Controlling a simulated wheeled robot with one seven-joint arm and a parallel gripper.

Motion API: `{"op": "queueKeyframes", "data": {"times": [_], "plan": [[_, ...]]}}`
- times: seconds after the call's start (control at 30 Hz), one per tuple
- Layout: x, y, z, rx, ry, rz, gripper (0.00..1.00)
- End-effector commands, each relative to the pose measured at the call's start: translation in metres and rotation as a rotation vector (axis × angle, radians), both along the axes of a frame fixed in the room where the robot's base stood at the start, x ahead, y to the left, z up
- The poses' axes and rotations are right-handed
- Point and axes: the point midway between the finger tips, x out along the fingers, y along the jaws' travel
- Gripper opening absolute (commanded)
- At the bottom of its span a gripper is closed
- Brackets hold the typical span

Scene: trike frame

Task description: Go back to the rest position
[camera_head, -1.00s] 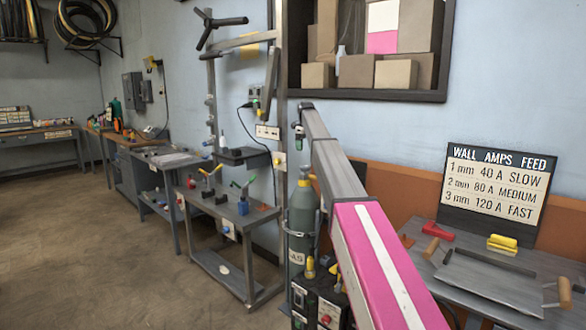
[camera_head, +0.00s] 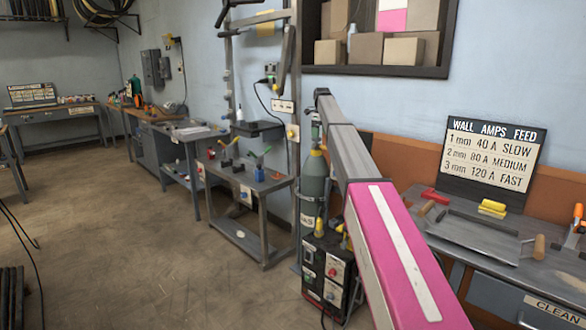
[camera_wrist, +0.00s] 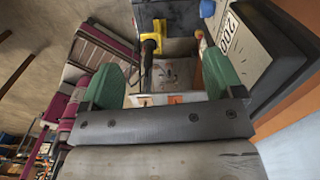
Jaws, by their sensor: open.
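My gripper (camera_wrist: 165,82) shows in the wrist view, with its two green fingers spread wide apart. Nothing is clearly held between them. A yellow-and-black part (camera_wrist: 150,47) shows beyond the gap between the fingers; I cannot tell how far off it is. In the head view, my pink and grey arm reaches up and away from the lower right, in front of the wall. My gripper cannot be made out in the head view.
A black welding machine (camera_head: 328,272) and a grey gas cylinder (camera_head: 314,185) stand left of my arm. A workbench (camera_head: 472,238) with a sign (camera_head: 490,155) stands at the right. A metal cart (camera_head: 250,185) stands further left. Open floor (camera_head: 130,260) lies at lower left.

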Motion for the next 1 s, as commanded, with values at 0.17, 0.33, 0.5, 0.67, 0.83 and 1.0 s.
{"op": "queueKeyframes", "data": {"times": [0.17,0.33,0.5,0.67,0.83,1.0], "plan": [[-0.028,-0.004,-0.04,0.0,0.001,0.113,0.86],[-0.061,-0.01,-0.087,0.0,0.002,0.266,0.86],[-0.12,-0.018,-0.157,0.001,0.003,0.508,0.86],[-0.196,-0.027,-0.231,0.001,0.003,0.812,0.86],[-0.283,-0.036,-0.301,0.001,0.002,1.151,0.86],[-0.376,-0.044,-0.356,-0.001,0.0,1.497,0.86]]}}
